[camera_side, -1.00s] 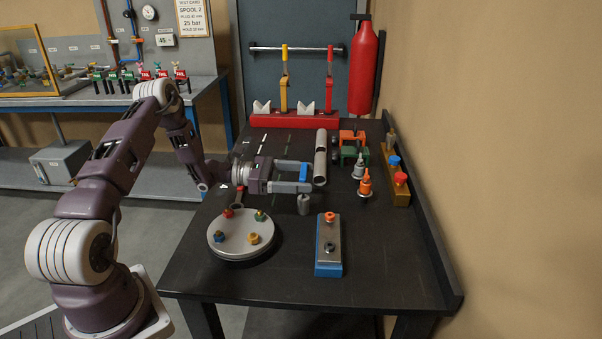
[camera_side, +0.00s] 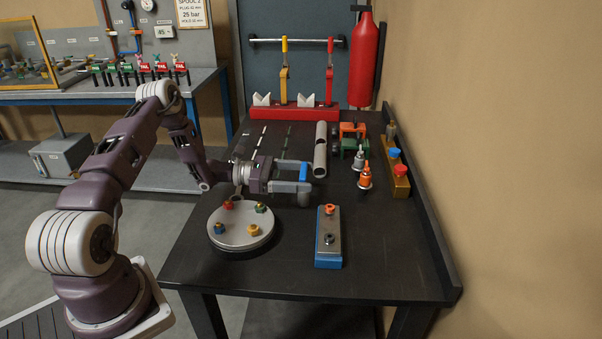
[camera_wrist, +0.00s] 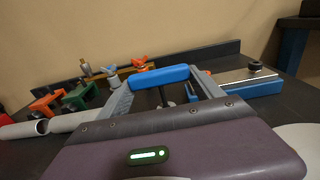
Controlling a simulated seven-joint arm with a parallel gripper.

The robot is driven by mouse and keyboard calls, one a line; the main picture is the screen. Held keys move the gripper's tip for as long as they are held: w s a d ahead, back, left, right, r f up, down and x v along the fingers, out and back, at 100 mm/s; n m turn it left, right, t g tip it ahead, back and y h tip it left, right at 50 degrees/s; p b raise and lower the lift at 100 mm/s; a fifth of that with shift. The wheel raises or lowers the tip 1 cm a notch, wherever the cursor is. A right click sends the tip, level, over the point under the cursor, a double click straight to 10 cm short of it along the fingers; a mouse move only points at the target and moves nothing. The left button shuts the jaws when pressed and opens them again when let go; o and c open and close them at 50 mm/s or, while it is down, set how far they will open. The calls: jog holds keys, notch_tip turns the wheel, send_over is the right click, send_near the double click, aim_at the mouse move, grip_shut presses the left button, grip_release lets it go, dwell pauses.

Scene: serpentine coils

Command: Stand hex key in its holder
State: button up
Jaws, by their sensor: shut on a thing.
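A blue bar, which looks like the hex key's handle (camera_wrist: 160,77), lies across my gripper between its two fingertips. It also shows as a small blue piece in the side view (camera_side: 304,171). My gripper (camera_side: 305,177) is shut on it, reaching right, level above the table middle. The key's shaft is not clear; dark parts show behind the bar in the wrist view. A small grey cylinder (camera_side: 304,200) shows just below the nearer finger, mostly hidden by it. I cannot tell which item is the holder.
A round plate (camera_side: 240,240) with coloured knobs stands front left of my gripper. A blue-based block (camera_side: 328,262) stands front right. A grey pipe (camera_side: 320,150), orange and green clamps (camera_side: 352,145) and a yellow block (camera_side: 402,188) stand right and behind.

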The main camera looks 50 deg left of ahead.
jog(key=o, duration=1.5)
jog(key=shift+c, duration=0.2)
jog(key=shift+s+a, duration=0.1)
